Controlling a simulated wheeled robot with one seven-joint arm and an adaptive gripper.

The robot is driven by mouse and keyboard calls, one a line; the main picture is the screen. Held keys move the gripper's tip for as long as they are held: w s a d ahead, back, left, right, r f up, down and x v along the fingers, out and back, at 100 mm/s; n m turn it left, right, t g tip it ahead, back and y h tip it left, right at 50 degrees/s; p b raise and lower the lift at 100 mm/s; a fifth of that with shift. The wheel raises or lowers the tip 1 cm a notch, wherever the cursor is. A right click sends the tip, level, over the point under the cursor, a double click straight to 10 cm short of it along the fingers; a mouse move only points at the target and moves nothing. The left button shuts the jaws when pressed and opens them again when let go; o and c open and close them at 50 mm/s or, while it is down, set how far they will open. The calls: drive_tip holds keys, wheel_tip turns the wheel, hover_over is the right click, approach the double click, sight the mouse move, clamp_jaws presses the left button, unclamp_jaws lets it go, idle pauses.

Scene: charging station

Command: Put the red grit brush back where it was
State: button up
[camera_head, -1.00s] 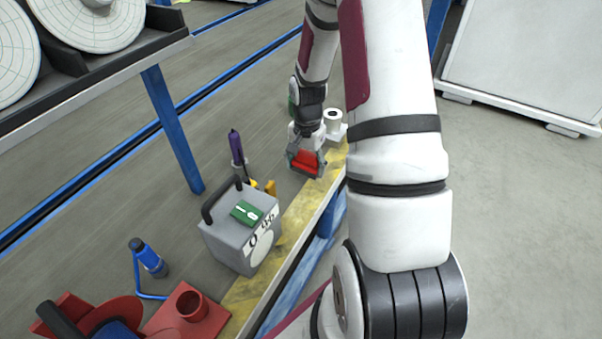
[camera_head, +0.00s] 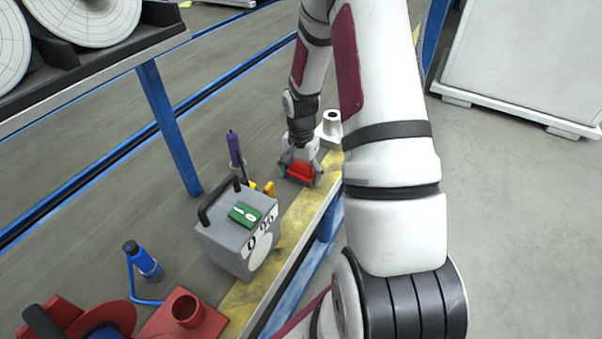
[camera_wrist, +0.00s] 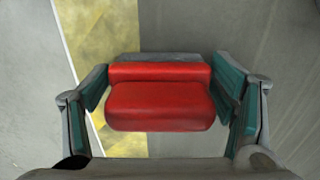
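The red grit brush (camera_head: 300,171) is between the fingers of my gripper (camera_head: 300,177), over the worktop by its yellow edge strip. In the wrist view the brush (camera_wrist: 160,104) shows as a red block with a grey strip along its far side. I cannot tell whether the brush touches the worktop.
A grey box (camera_head: 238,235) with a handle and green label stands nearer, with a purple tool (camera_head: 235,150) behind it. A white spool-like part (camera_head: 331,124) is just beyond my gripper. A blue bottle-like tool (camera_head: 142,260) and red parts (camera_head: 186,312) lie nearer left.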

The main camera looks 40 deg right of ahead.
sight(301, 162)
idle(0.3)
wheel_tip(301, 162, up, 12)
drive_tip(key=p, duration=0.4)
drive_tip(key=shift+r, duration=0.1)
drive_tip(key=s+a+r+n, duration=0.35)
drive_tip(key=a+r, duration=0.25)
drive_tip(key=r, duration=0.3)
drive_tip(key=s+a+r+n, duration=0.3)
drive_tip(key=s+a+r, duration=0.25)
drive_tip(key=r, duration=0.35)
drive_tip(key=s+a+r+n, duration=0.2)
drive_tip(key=s+a, duration=0.3)
drive_tip(key=s, duration=0.5)
drive_tip(key=s+a+r+n, duration=0.3)
drive_tip(key=s+a+n, duration=0.2)
drive_tip(key=s, duration=0.5)
drive_tip(key=shift+r+t, duration=0.2)
drive_tip(key=shift+t, duration=0.1)
wheel_tip(301, 162, up, 23)
drive_tip(key=t+p, duration=0.3)
drive_tip(key=p, duration=1.8)
drive_tip(key=shift+r+t+p, duration=0.2)
drive_tip(key=shift+t+p, duration=0.1)
drive_tip(key=shift+p, duration=0.1)
